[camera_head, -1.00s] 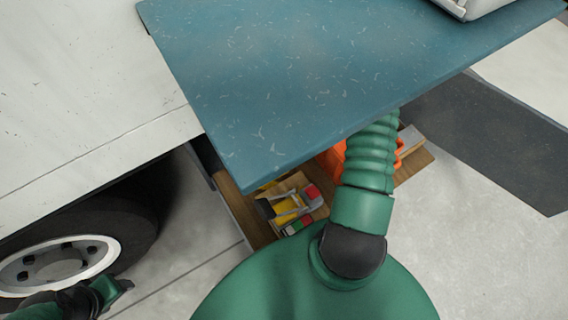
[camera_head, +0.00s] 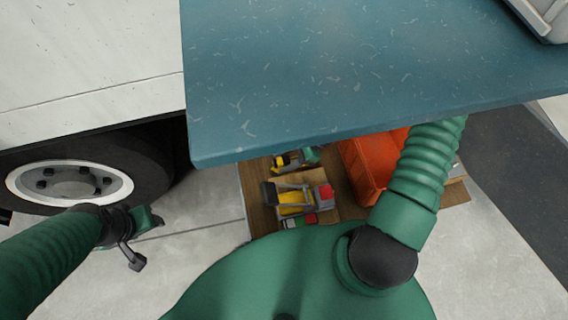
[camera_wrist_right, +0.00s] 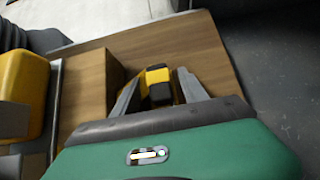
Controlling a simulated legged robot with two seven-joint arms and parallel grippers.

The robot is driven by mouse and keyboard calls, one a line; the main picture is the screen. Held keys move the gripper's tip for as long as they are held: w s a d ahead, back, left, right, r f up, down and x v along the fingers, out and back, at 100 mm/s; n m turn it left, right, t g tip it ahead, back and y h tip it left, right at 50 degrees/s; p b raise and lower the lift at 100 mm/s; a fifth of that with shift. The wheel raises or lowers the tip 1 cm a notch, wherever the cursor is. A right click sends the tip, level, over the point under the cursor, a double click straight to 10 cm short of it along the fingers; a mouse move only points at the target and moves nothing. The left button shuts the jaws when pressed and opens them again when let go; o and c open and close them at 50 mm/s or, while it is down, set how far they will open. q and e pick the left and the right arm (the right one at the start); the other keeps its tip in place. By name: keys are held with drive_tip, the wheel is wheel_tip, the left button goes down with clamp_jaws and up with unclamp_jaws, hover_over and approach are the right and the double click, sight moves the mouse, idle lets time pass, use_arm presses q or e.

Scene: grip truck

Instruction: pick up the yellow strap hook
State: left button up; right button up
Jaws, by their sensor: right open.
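The yellow strap hook (camera_wrist_right: 159,75), yellow with black parts, lies on a wooden surface in the right wrist view. My right gripper (camera_wrist_right: 158,88) is open, with its two grey fingers on either side of the hook. Contact between fingers and hook cannot be made out. In the head view, the hook (camera_head: 279,161) shows small beneath the blue panel's edge, with my green right gripper (camera_head: 292,160) at it. The panel hides much of my right forearm. My left gripper (camera_head: 140,240) hangs by the truck wheel, away from the hook; its jaw state is unclear.
A blue panel (camera_head: 330,75) overhangs the wooden shelf (camera_head: 258,212). On the shelf are a small tray with grey, yellow, red and green items (camera_head: 295,200) and an orange bin (camera_head: 367,167). The truck wheel (camera_head: 70,182) is at left.

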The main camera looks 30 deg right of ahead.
drive_tip(key=shift+d+f, duration=0.1)
drive_tip(key=shift+d, duration=0.2)
drive_tip(key=shift+c, duration=0.5)
drive_tip(key=shift+a, duration=0.4)
drive_tip(key=c, duration=0.7)
clamp_jaws()
drive_tip(key=shift+d, duration=0.15)
wheel_tip(320, 180, up, 10)
drive_tip(key=p, duration=0.4)
drive_tip(key=shift+f, duration=0.25)
drive_tip(key=shift+r, duration=0.4)
